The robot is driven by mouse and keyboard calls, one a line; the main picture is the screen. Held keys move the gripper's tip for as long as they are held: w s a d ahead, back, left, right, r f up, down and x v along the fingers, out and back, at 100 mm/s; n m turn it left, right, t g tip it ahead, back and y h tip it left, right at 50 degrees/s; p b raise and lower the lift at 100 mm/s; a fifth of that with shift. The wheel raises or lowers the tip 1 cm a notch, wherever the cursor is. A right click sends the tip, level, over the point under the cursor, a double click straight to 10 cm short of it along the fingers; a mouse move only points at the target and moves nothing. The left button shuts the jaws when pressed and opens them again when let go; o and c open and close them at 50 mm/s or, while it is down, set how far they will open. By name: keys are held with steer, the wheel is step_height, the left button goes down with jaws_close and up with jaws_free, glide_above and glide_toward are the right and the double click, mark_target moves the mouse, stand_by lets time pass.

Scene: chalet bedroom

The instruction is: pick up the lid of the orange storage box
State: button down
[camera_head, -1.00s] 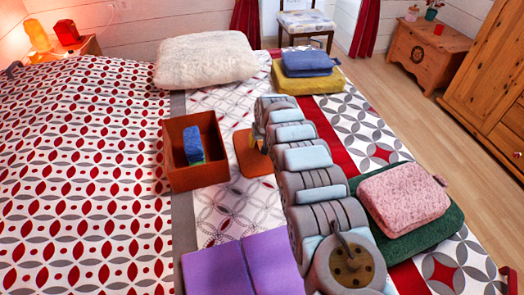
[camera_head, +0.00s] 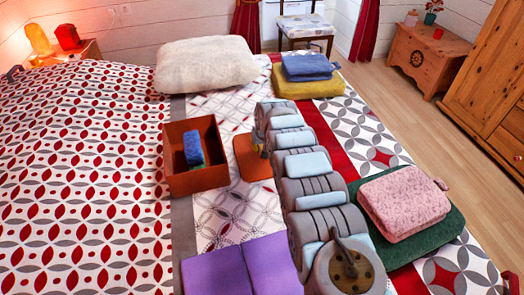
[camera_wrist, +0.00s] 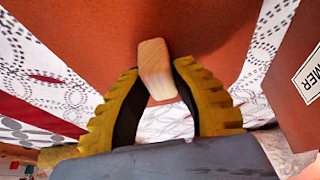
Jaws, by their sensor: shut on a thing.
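The lid (camera_head: 243,165) of the orange storage box is a flat orange-brown panel just right of the box on the patterned bedspread. Its small wooden knob (camera_wrist: 154,62) shows in the wrist view. My gripper (camera_wrist: 157,72) has its ribbed yellow fingers on both sides of the knob and is shut on it. In the head view my arm covers the lid's right side and most of my gripper. I cannot tell whether the lid touches the bed. The open box (camera_head: 197,181) holds a blue and green item (camera_head: 193,149). The box's labelled wall (camera_wrist: 290,75) is at right in the wrist view.
Purple folded cloth (camera_head: 225,270) lies in front of the box. A cream pillow (camera_head: 205,64) lies behind. A pink folded towel (camera_head: 405,202) on a green one (camera_head: 440,235) lies right of my arm. Blue cloth (camera_head: 308,66) on yellow cloth (camera_head: 300,88) lies at the back.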

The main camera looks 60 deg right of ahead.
step_height(320, 180, up, 4)
steer(key=p, duration=0.4)
steer(key=shift+p, duration=0.3)
steer(key=s+a+r+p, duration=0.1)
steer(key=p, duration=0.4)
steer(key=shift+a+r, duration=0.1)
steer(key=shift+r, duration=0.25)
steer(key=s+a+r+p, duration=0.7)
steer(key=s+a+p, duration=0.1)
steer(key=p, duration=1.7)
steer(key=shift+a+r, duration=0.15)
steer(key=shift+a, duration=0.45)
